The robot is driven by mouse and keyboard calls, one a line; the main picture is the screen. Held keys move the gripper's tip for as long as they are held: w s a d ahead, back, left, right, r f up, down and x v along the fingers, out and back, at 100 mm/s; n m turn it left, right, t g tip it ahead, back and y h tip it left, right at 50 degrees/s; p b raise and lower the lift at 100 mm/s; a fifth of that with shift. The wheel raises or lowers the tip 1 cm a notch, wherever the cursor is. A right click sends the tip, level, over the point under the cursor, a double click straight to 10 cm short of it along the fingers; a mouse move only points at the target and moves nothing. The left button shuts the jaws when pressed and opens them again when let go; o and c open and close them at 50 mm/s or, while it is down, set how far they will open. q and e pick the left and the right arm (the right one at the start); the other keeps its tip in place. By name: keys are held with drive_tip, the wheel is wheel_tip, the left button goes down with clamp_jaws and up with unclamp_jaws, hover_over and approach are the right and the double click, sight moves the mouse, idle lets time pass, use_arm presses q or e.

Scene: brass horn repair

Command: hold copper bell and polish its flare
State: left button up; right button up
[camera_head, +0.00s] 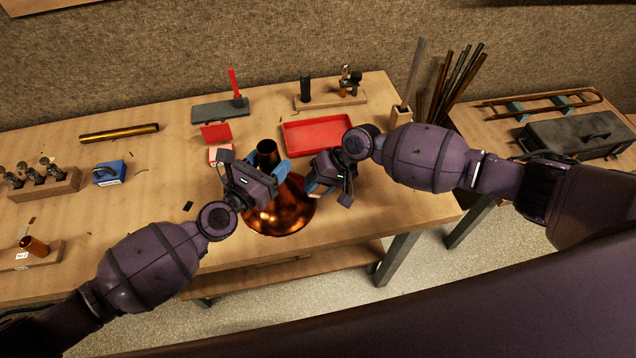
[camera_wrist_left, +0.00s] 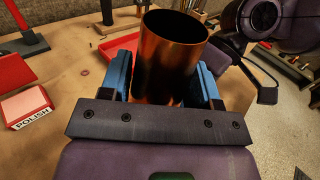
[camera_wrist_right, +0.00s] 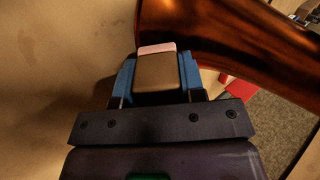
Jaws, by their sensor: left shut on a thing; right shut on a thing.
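The copper bell (camera_head: 284,215) stands on the workbench, flare down and narrow neck up. My left gripper (camera_head: 276,168) is shut on its neck, and in the left wrist view blue fingers sit on both sides of the copper tube (camera_wrist_left: 168,60). My right gripper (camera_head: 314,188) is at the right side of the flare. In the right wrist view it is shut on a brown block with a pink face (camera_wrist_right: 157,68). The pink face is right by the flare (camera_wrist_right: 235,40); I cannot tell whether they touch. My grippers hide part of the bell.
A red box labelled POLISH (camera_wrist_left: 26,106) stands left of the bell. A red tray (camera_head: 316,136) lies behind it. A blue box (camera_head: 109,173), a brass tube (camera_head: 120,132) and a valve rack (camera_head: 45,188) are at left. The bench's front edge is close to the flare.

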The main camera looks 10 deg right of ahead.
drive_tip(key=shift+a+f, duration=0.4)
drive_tip(key=shift+f, duration=0.1)
idle(1.8)
drive_tip(key=shift+w, duration=0.6)
drive_tip(key=shift+w, duration=0.2)
idle(0.3)
drive_tip(key=shift+s, duration=0.95)
idle(0.8)
drive_tip(key=shift+s, duration=0.3)
drive_tip(key=shift+s, duration=0.35)
drive_tip(key=shift+w, duration=0.55)
idle(0.8)
drive_tip(key=shift+w, duration=0.25)
drive_tip(key=shift+w, duration=0.35)
